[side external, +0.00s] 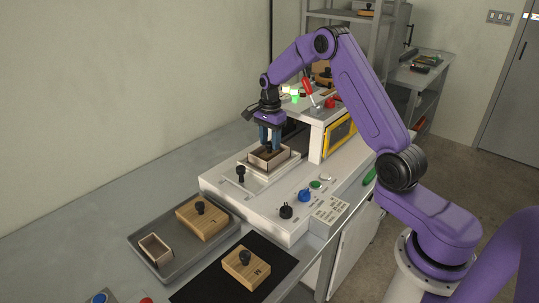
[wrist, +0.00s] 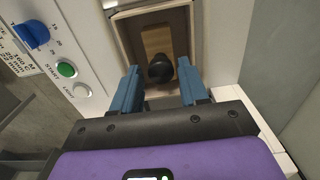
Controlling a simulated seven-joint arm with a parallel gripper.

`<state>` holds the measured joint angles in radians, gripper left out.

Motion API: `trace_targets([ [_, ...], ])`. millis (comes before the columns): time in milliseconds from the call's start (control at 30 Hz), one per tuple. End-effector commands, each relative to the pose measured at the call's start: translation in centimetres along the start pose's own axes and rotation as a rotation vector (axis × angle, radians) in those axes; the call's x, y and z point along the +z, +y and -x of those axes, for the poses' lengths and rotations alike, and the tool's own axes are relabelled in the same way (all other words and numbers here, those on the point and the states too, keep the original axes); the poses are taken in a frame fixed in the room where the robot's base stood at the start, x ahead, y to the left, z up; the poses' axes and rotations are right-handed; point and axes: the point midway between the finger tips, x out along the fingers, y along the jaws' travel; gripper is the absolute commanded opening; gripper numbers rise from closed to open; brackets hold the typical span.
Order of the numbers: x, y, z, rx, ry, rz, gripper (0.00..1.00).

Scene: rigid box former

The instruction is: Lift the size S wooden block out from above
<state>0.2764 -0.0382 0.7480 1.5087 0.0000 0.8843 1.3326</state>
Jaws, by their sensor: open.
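In the wrist view, a wooden block (wrist: 156,40) with a black knob (wrist: 160,68) sits inside an open box (wrist: 123,38). My gripper (wrist: 161,80) is open, with one blue finger on each side of the knob; I cannot tell whether they touch it. In the side view, my gripper (side external: 269,142) points down over the box (side external: 285,160) on the white machine. The block is hidden there by the box walls and fingers. No size letter is visible on this block.
A grey tray (side external: 158,220) holds another knobbed block (side external: 203,218) and a small open box (side external: 155,248). A block marked M (side external: 246,268) lies on a black mat (side external: 204,289). A black-knobbed lever (side external: 240,174) stands left of the box; the machine housing (side external: 316,136) rises behind right.

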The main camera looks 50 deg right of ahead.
Motion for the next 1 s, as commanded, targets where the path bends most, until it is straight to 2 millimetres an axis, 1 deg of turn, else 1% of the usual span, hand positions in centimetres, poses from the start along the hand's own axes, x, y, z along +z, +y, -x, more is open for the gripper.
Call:
trace_targets([
  [200,0.1,0.0,-3.1,0.004,-0.001,0.000,0.44],
  [300,0.1,-0.1,-4.2,0.003,-0.001,0.001,0.44],
  [400,0.1,-0.1,-4.7,0.001,0.000,0.001,0.44],
  [633,0.1,-0.1,-4.7,0.000,0.000,0.000,0.44],
  [667,0.1,-0.1,-4.7,0.000,0.000,0.000,0.34],
  [700,0.1,-0.1,-4.7,0.000,0.000,0.000,0.21],
  [733,0.1,-0.1,-4.7,0.000,0.000,0.000,0.11],
  [767,0.1,-0.1,-4.7,0.000,0.000,0.000,0.05],
  [1000,0.1,-0.1,-4.8,0.001,0.000,0.000,0.05],
])
